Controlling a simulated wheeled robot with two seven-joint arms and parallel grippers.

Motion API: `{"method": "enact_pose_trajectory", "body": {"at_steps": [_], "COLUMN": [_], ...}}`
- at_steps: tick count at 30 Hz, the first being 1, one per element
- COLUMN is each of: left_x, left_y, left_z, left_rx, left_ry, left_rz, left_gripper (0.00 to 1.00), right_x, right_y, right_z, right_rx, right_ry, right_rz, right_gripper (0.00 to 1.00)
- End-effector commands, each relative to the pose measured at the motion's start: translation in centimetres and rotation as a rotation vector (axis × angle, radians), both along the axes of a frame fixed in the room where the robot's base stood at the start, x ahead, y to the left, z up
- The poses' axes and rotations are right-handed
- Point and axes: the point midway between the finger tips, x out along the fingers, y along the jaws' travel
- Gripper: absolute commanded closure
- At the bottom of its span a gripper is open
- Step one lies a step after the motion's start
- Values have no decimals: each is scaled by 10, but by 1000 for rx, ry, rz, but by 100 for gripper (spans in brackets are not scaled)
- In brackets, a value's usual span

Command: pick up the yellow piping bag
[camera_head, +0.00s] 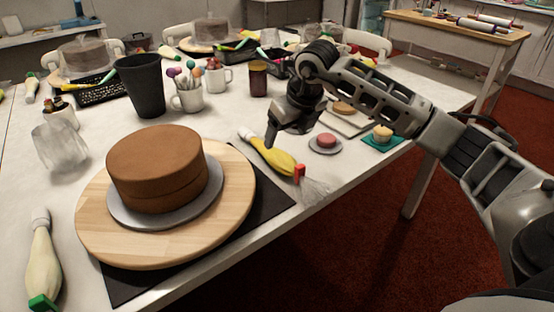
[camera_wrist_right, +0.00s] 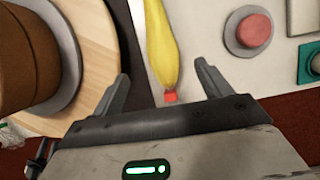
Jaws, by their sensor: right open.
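The yellow piping bag (camera_head: 275,157) lies on the white table, right of the brown cake, with its red end towards the table's front edge. My right gripper (camera_head: 272,130) is above it in the head view, coming in from the right. In the right wrist view the right gripper (camera_wrist_right: 160,82) is open, and the yellow bag (camera_wrist_right: 162,45) shows between its two fingers, with the red end (camera_wrist_right: 170,97) near the palm. The gripper is not closed on the bag. My left gripper is not in view.
A brown cake (camera_head: 157,165) stands on a round wooden turntable (camera_head: 235,190) beside the bag. A pink cake on a grey plate (camera_head: 325,150) sits on the bag's right. A cream piping bag (camera_head: 42,262) lies at the left. Cups and mugs (camera_head: 187,100) stand farther back.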

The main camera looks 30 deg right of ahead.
Motion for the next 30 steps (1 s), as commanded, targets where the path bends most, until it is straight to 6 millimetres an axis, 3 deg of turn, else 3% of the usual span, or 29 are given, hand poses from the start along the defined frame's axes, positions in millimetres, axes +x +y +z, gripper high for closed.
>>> {"method": "enact_pose_trajectory", "body": {"at_steps": [4, 13, 21, 30], "left_x": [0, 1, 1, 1], "left_y": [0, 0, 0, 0], "left_z": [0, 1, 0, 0], "left_rx": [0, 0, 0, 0], "left_ry": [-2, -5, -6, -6], "left_rz": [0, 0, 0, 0], "left_gripper": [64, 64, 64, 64], "right_x": [11, 20, 35, 37], "right_y": [2, 1, -1, -2], "right_z": [-27, -49, -84, -90], "right_rx": [4, 4, 3, 2], "right_ry": [2, 1, -1, -1], "right_rz": [1, 2, 2, 3], "right_gripper": [23, 23, 23, 23]}}
